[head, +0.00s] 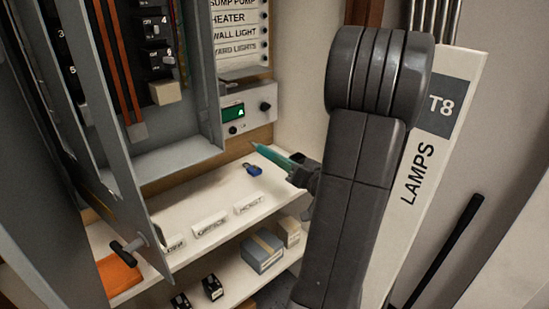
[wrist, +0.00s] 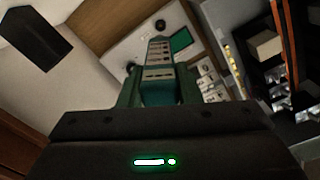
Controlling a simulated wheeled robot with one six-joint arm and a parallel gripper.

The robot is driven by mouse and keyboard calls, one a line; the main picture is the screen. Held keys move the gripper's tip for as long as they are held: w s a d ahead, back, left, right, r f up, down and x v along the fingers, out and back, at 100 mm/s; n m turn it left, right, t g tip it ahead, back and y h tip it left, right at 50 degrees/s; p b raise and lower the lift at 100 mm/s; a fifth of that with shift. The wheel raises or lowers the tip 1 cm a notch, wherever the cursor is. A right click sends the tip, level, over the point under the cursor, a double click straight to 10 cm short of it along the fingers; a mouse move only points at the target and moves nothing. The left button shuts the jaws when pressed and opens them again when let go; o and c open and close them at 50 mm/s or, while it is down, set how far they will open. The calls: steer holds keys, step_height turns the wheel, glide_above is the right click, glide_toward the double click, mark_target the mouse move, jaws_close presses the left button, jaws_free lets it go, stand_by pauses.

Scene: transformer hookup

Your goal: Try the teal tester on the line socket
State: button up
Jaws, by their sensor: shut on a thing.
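My gripper (head: 300,175) is shut on the teal tester (head: 270,155), above the white shelf. The tester's pointed tip faces left and up, toward a white panel unit (head: 254,117) with a green display (head: 233,112), and looks apart from it. In the wrist view the tester (wrist: 160,72) stands out beyond the gripper's dark body, in front of the panel unit (wrist: 122,48) and its green display (wrist: 182,40). Dark round fittings show on the unit. I cannot tell which one, if any, is the line socket.
A blue padlock (head: 252,169) lies on the white shelf (head: 202,213), below the tester. An open grey cabinet door (head: 110,130) stands at left. Boxes (head: 261,250) sit on the lower shelf. A white LAMPS T8 board (head: 425,170) stands behind my arm.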

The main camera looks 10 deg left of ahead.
mark_target(267, 151)
steer(key=shift+w+a+r+p, duration=0.2)
steer(key=shift+w+a+p, duration=0.2)
steer(key=shift+a+p, duration=0.1)
steer(key=p+x, duration=0.3)
steer(key=x, duration=0.2)
steer(key=shift+w+a+f+p, duration=0.15)
steer(key=shift+w+a+p, duration=0.2)
steer(key=shift+a, duration=0.2)
steer(key=shift+w+a+b, duration=0.4)
steer(key=shift+b, duration=0.1)
stand_by(0.6)
steer(key=shift+b, duration=0.8)
stand_by(2.5)
steer(key=shift+d, duration=0.1)
